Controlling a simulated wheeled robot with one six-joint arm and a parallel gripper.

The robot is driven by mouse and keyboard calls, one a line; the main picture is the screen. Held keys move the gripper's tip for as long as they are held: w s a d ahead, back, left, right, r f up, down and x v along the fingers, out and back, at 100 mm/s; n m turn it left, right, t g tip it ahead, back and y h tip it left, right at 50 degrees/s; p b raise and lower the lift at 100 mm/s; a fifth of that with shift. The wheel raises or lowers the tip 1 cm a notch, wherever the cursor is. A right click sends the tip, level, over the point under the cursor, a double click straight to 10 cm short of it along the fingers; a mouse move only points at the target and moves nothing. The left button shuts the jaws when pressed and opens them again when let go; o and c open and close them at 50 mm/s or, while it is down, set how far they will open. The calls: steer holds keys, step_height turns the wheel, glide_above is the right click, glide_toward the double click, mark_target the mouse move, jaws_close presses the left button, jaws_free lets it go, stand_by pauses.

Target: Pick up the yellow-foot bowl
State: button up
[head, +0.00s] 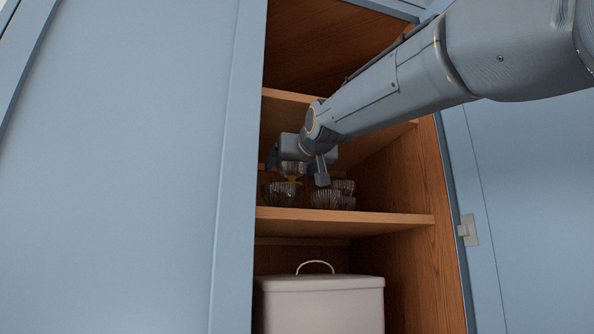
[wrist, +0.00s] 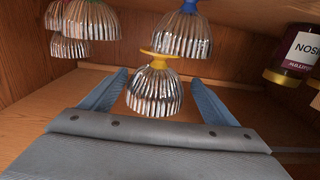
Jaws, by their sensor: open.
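The yellow-foot bowl (wrist: 155,92) is ribbed clear glass with a yellow foot. The wrist view appears upside down, so the foot shows at the top; the bowl seems upright. My gripper (wrist: 159,78) is open, with one jaw on each side of the bowl. I cannot tell whether the jaws touch it.
A blue-foot bowl (wrist: 187,35) is close by. A labelled jar (wrist: 297,50) is on the other side. The shelf (head: 345,221) has bare room at the right.

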mark_target(288, 173)
steer(key=shift+d+p+x, duration=0.15)
steer(key=shift+p+x, duration=0.8)
steer(key=shift+x, duration=0.45)
steer(key=shift+d+p+x, duration=0.1)
steer(key=shift+p+x, duration=0.8)
steer(key=shift+x, duration=0.5)
steer(key=c, duration=1.3)
steer(key=shift+c, duration=0.2)
